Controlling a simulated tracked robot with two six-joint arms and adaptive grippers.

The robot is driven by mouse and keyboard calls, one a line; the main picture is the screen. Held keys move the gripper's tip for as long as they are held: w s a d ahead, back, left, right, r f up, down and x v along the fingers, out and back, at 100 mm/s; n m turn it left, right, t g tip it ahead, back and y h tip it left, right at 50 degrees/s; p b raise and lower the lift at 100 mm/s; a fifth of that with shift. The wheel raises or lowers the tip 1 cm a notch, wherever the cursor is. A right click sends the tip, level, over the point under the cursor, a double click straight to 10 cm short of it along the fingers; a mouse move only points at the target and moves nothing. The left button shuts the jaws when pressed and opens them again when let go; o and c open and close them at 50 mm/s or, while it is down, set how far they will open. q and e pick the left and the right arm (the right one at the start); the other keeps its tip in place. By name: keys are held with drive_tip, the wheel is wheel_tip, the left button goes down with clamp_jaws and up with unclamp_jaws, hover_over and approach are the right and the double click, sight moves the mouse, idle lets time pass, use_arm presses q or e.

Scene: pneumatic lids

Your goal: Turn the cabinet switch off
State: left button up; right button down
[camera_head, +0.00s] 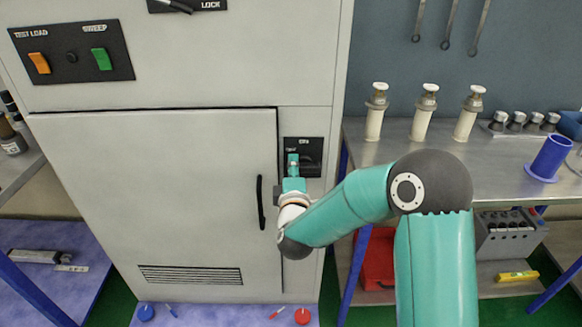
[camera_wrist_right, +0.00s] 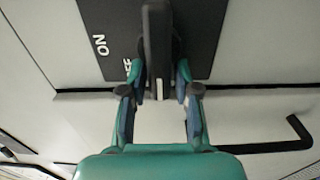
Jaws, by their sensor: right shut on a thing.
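The cabinet switch is a black rotary handle on a black plate (camera_head: 312,150) at the right of the grey cabinet, beside the door. In the right wrist view the switch handle (camera_wrist_right: 157,50) stands between the fingers, and the plate (camera_wrist_right: 98,30) shows ON and a partly covered second label. My right gripper (camera_head: 293,160) is at the plate; in the right wrist view (camera_wrist_right: 158,85) its fingers are shut on the handle. The handle's exact angle is hard to tell. My left gripper is not in view.
The cabinet door (camera_head: 150,190) is closed, with a black door handle (camera_head: 261,203) left of my right gripper. An upper panel (camera_head: 72,52) carries an orange and a green switch. A metal bench (camera_head: 400,150) with several white-topped cylinders stands at right.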

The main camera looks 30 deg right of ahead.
drive_tip(key=shift+s+d+f, duration=0.15)
drive_tip(key=shift+d+f, duration=0.05)
drive_tip(key=shift+f, duration=0.2)
drive_tip(key=c, duration=1)
unclamp_jaws()
drive_tip(key=shift+c, duration=0.2)
drive_tip(key=shift+d+r, duration=0.1)
drive_tip(key=shift+r, duration=0.1)
drive_tip(key=v, duration=1.2)
